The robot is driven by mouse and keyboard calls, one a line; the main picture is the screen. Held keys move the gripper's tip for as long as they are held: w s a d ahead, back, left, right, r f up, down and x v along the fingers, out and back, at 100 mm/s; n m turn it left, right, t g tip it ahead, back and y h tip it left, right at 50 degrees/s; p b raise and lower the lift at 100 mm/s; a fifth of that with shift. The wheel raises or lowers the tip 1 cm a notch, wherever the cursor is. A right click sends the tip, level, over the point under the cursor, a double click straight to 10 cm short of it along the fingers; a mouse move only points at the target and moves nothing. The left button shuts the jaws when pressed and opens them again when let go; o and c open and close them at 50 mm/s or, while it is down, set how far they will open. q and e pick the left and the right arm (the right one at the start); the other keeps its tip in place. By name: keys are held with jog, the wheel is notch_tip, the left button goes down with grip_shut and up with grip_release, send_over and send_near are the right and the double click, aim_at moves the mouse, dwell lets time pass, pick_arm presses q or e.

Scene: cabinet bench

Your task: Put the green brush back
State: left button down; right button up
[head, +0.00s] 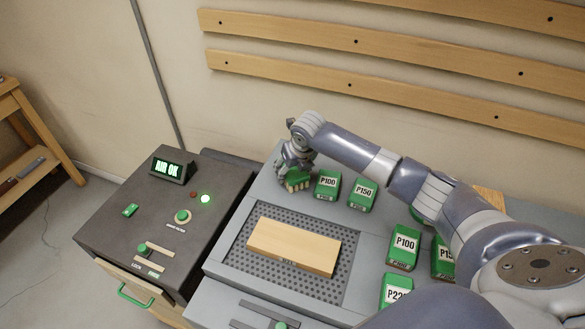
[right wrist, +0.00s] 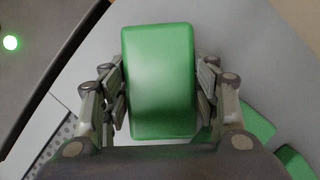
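The green brush (head: 299,184) is at the back left of the grey bench, with its tan bristles facing down. My right gripper (head: 296,160) is over it from above. In the right wrist view the brush's smooth green back (right wrist: 160,80) fills the space between the fingers of my right gripper (right wrist: 161,88). The finger pads lie against both its sides, so the gripper is shut on it. I cannot tell whether the bristles touch the bench top. My left gripper is not in view.
Green blocks labelled P100 (head: 327,184) and P150 (head: 362,194) stand just right of the brush. More labelled blocks (head: 404,246) are at the right under my arm. A wooden board (head: 294,246) lies on the perforated plate (head: 240,250). A dark control cabinet (head: 120,215) stands left.

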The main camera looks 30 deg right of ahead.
jog(key=shift+o, duration=1.3)
jog(key=shift+s+r, duration=0.15)
jog(key=shift+r, duration=0.45)
jog(key=b+v, duration=0.1)
jog(key=v, duration=1)
jog(key=shift+s+a, duration=0.1)
